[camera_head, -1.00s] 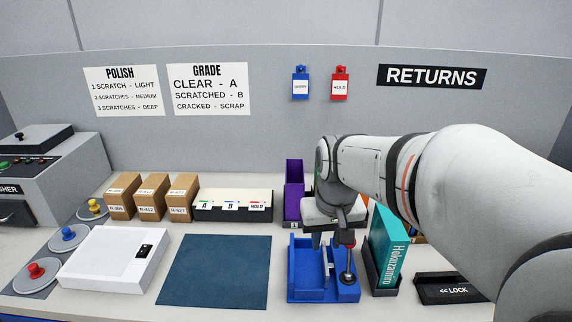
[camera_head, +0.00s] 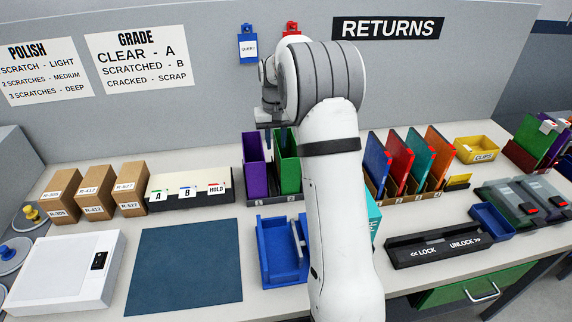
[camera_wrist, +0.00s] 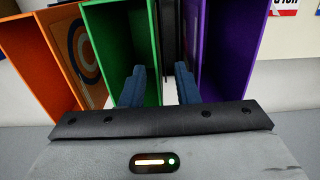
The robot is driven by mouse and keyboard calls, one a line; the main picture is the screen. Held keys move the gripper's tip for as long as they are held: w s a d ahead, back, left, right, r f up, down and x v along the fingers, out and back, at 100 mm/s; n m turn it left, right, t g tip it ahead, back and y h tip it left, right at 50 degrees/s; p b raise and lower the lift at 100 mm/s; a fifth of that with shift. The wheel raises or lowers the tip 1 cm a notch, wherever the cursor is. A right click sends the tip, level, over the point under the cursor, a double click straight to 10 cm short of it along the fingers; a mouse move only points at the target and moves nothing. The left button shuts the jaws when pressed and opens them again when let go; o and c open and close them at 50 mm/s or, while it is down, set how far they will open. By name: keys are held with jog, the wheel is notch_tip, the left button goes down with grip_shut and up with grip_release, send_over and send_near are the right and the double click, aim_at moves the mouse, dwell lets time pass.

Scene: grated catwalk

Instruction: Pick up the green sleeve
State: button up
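The green sleeve (camera_head: 287,165) stands upright in a dark rack, right beside the purple sleeve (camera_head: 256,168). My gripper (camera_head: 275,138) is at the tops of these two sleeves, and my arm hides part of the area to their right. In the wrist view the two blue fingers (camera_wrist: 160,88) are spread apart. One finger overlaps the green sleeve (camera_wrist: 122,45) and the other is near the purple sleeve (camera_wrist: 228,50). The green sleeve's wall and a dark gap show between them. I cannot tell whether a finger touches it.
An orange sleeve (camera_wrist: 40,60) is beside the green one in the wrist view. A blue holder (camera_head: 270,255) stands in front of the rack. Several coloured sleeves (camera_head: 405,160) stand at the right. The dark blue mat (camera_head: 185,270) is clear.

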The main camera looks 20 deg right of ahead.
aim_at(277, 153)
notch_tip(277, 153, down, 5)
jog(key=shift+w+d+f+p, duration=0.1)
jog(key=shift+d+f+p, duration=0.05)
jog(key=shift+p, duration=0.45)
grip_shut()
